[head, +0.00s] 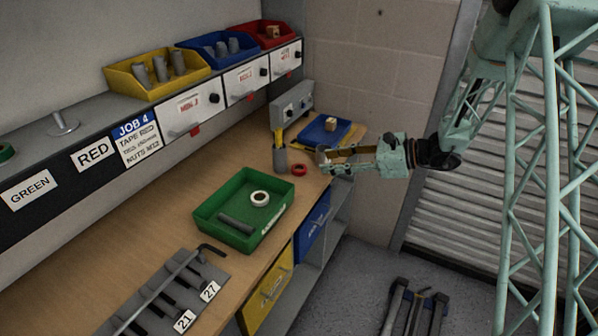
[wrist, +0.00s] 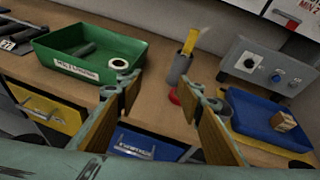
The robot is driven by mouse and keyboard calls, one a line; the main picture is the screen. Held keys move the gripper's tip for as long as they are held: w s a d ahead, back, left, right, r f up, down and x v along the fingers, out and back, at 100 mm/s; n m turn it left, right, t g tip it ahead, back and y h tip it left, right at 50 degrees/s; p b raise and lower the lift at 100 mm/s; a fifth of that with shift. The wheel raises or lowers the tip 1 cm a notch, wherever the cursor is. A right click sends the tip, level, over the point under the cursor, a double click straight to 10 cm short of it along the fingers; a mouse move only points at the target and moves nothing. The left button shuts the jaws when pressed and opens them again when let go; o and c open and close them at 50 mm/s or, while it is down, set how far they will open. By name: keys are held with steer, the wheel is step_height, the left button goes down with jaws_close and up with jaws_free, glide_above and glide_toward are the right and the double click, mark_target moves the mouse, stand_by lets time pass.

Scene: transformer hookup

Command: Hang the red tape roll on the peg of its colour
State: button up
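The red tape roll (head: 299,169) lies flat on the wooden bench, left of my gripper in the head view. In the wrist view the red roll (wrist: 174,96) shows beyond my fingers, partly hidden by the right one. My gripper (head: 324,160) is open and empty, close to the roll and apart from it; its spread fingers also show in the wrist view (wrist: 165,92). A bare grey peg (head: 64,121) stands on the ledge at upper left, near the RED label (head: 93,153). A green roll (head: 5,152) sits at the left edge, above the GREEN label (head: 30,190).
A grey cup with a yellow-handled tool (head: 280,158) stands beside the roll. A green tray (head: 210,214) holds a white roll and grey cylinder. A blue tray (head: 322,141) with a small block and a grey control box (head: 292,105) are behind. Bins line the ledge.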

steer(key=w+d+f+m+t, duration=0.2)
steer(key=w+f, duration=0.3)
steer(key=f, duration=0.3)
steer(key=shift+d+m, duration=0.35)
steer(key=shift+m, duration=0.15)
steer(key=shift+w+a, duration=0.15)
steer(key=b, duration=0.2)
glide_toward(294, 168)
steer(key=shift+w+d+f, duration=0.2)
steer(key=shift+d+f, duration=0.05)
steer(key=shift+d, duration=0.2)
steer(key=shift+w+a+f, duration=0.15)
steer(key=shift+w+a, duration=0.2)
steer(key=shift+a, duration=0.25)
steer(key=shift+b+x, duration=0.5)
steer(key=shift+x, duration=2.1)
steer(key=shift+c, duration=0.5)
steer(key=c, duration=0.5)
